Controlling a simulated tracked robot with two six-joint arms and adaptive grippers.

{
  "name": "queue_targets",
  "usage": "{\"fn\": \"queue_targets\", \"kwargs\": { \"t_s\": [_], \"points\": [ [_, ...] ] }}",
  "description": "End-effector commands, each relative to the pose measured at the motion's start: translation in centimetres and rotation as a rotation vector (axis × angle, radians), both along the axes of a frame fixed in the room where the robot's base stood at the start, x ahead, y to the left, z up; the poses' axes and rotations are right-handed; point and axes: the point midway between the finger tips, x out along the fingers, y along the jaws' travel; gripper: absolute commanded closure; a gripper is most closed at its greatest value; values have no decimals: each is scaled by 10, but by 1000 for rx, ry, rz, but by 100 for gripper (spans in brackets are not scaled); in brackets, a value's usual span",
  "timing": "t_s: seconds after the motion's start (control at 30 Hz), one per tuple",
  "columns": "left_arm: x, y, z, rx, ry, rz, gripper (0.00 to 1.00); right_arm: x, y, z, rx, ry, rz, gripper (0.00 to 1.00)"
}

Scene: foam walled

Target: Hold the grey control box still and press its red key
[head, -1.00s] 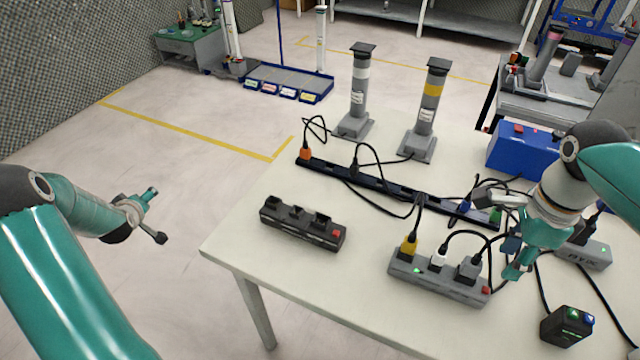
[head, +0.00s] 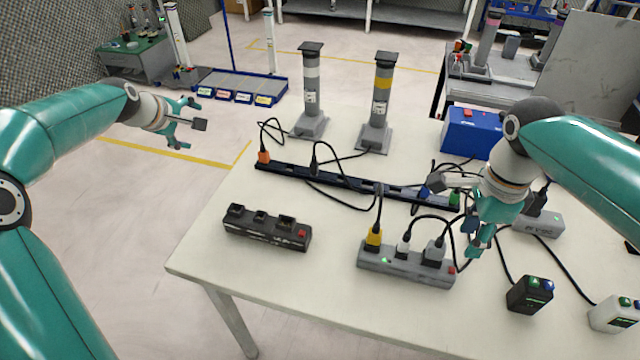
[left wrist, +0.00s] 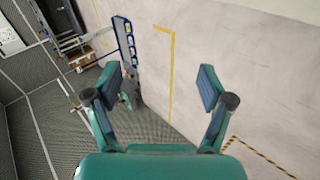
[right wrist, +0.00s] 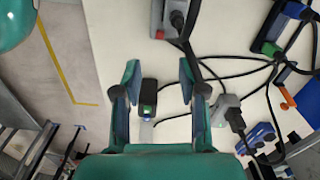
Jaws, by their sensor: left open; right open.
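A long grey box (head: 400,266) with yellow, white and grey plugs along its top lies on the table. Its red key (head: 452,269) is at its right end. The key also shows at the top of the right wrist view (right wrist: 160,34), beside a black plug. My right gripper (head: 457,216) is open and empty, above the table near the box's right end, apart from the key. My left gripper (head: 192,125) is open and empty, raised beyond the table's left edge, far from the box.
A dark strip (head: 265,230) with a red switch lies left of the grey box. Behind run a black rail (head: 345,181) and loose cables. A black two-key box (head: 530,294), a white two-key box (head: 612,315) and a blue box (head: 470,133) stand right. The table's front left is clear.

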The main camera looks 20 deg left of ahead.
Motion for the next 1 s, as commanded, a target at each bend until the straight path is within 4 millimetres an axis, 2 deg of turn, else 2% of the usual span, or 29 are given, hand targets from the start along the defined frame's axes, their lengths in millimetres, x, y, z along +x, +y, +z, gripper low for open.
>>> {"fn": "queue_targets", "kwargs": {
  "t_s": [0.03, 0.23, 0.4, 0.5, 0.6, 0.7, 0.83, 1.0],
  "points": [
    [9, -33, -2, -65, 26, -30, 19, 0, 0, 0, 0, 0, 0, 58],
    [16, -153, -6, -297, 188, -97, 19, 0, 0, 0, 0, 0, 0, 58],
    [-2, -252, -4, -436, 378, -134, 19, 0, 0, 0, 0, 0, 0, 58],
    [-21, -301, -1, -484, 496, -140, 19, 0, 0, 0, 0, 0, 0, 58],
    [-41, -338, 3, -506, 600, -138, 19, 0, 0, 0, 0, 0, 0, 58],
    [-57, -364, 6, -512, 677, -131, 19, 0, 0, 0, 0, 0, 0, 58],
    [-70, -381, 8, -511, 735, -122, 19, 0, 0, 0, 0, 0, 0, 58],
    [-75, -389, 0, -511, 757, -117, 19, 0, 0, 0, 0, 0, 0, 58]
  ]
}}
